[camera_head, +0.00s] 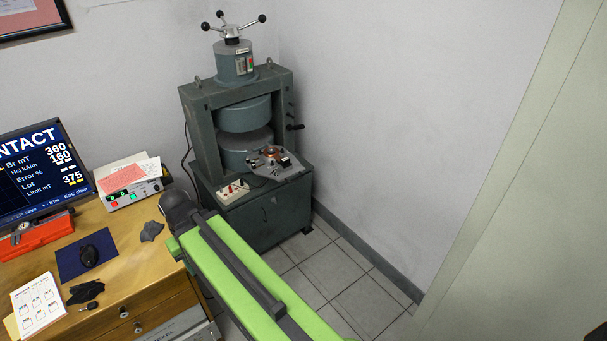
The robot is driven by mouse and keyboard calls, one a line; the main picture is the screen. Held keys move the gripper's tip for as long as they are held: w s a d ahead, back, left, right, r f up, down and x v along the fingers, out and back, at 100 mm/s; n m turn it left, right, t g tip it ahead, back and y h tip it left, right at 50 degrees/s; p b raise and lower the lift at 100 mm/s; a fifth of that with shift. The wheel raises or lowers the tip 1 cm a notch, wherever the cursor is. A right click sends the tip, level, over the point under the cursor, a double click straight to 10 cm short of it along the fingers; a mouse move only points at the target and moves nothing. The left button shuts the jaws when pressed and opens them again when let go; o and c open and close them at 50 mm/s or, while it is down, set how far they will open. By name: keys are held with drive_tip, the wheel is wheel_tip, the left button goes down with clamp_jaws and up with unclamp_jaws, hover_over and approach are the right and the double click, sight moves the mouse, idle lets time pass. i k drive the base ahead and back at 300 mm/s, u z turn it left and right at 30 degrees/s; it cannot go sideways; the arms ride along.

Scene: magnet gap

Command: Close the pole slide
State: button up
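A grey-green electromagnet (195,120) stands on a cabinet in the back corner. Its upper round pole (244,115) and lower round pole (246,156) face each other with a narrow dark gap between them. A three-armed handwheel (233,30) with black knobs tops it. A small black-gripped handle (295,127) sticks out on its right side. I cannot tell which part is the pole slide or how far it is open. My green arm crosses the lower middle of the view, in front of the cabinet and apart from the poles. No gripper fingers show.
A fixture plate (285,172) with a copper-coloured ring sits before the poles, beside a small switch box (232,192). The wooden desk (135,250) at left holds a monitor (35,170), a meter (135,193) and papers. Tiled floor (335,275) is free at right.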

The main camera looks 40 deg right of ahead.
sight(281, 173)
drive_tip(key=u, duration=1.25)
drive_tip(key=k, duration=0.1)
drive_tip(key=z, duration=2.2)
drive_tip(key=i, duration=1.65)
drive_tip(key=z, duration=0.2)
drive_tip(key=k, duration=1)
drive_tip(key=u, duration=2.15)
drive_tip(key=i, duration=0.1)
drive_tip(key=z, duration=0.6)
